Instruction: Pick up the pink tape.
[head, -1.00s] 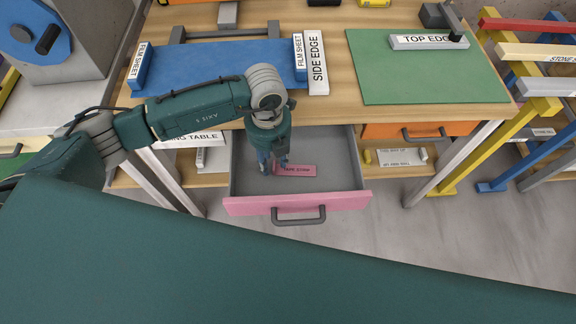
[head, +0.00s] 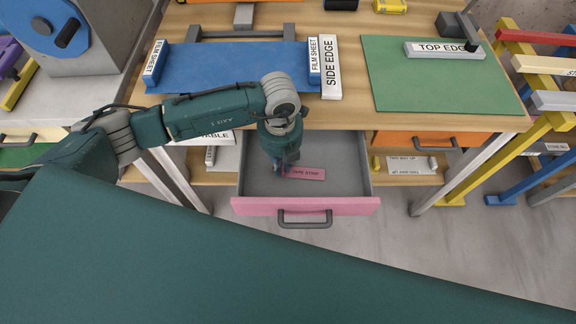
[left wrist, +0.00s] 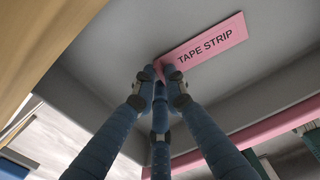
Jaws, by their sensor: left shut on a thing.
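The pink tape (head: 306,173), a flat strip lettered "TAPE STRIP", lies in the open drawer with the pink front (head: 330,207). In the left wrist view the tape (left wrist: 212,42) runs up and right from the fingertips. My left gripper (head: 283,170) reaches down into the drawer at the tape's left end. In the left wrist view its blue fingers (left wrist: 160,74) are closed together on that end, which they partly hide. Whether the tape is clear of the drawer floor I cannot tell. My right gripper is not in view.
The wooden table edge (head: 350,118) overhangs the back of the drawer, close to my left arm. A blue mat (head: 235,65) and a green mat (head: 435,80) lie on the table. The grey drawer floor (head: 345,160) is clear right of the tape.

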